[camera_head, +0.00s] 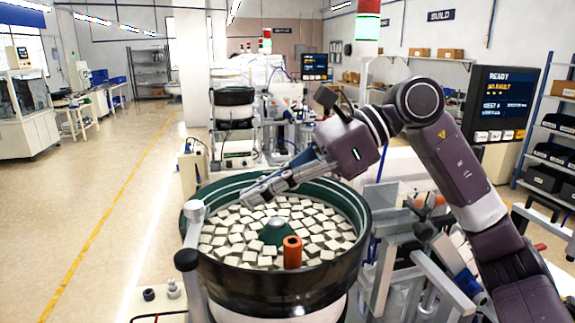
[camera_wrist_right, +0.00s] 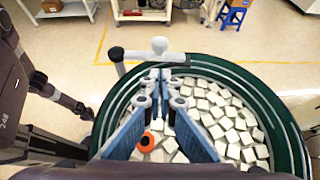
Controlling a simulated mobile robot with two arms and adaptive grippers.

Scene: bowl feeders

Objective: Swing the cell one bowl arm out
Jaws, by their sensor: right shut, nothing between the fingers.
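The bowl feeder (camera_head: 345,278) has a dark outer wall and a green inner rim, and is filled with pale square pieces. At its left side in the head view stands a grey bowl arm (camera_head: 194,226) with a rounded top and a black knob (camera_head: 187,260). In the right wrist view the grey arm (camera_wrist_right: 160,56) runs sideways at the bowl's edge, its dark knob (camera_wrist_right: 116,54) at left. My right gripper (camera_head: 247,198) is shut and empty above the bowl, right of the arm's rounded top. Its fingertips (camera_wrist_right: 160,76) appear just short of the grey arm; contact cannot be told. My left gripper is out of view.
An orange cylinder (camera_head: 292,252) stands among the pieces beside a green cone (camera_head: 276,231). Another bowl feeder (camera_head: 233,97) stands behind. Grey framework (camera_head: 402,262) is right of the bowl. The floor (camera_head: 110,220) at left is clear.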

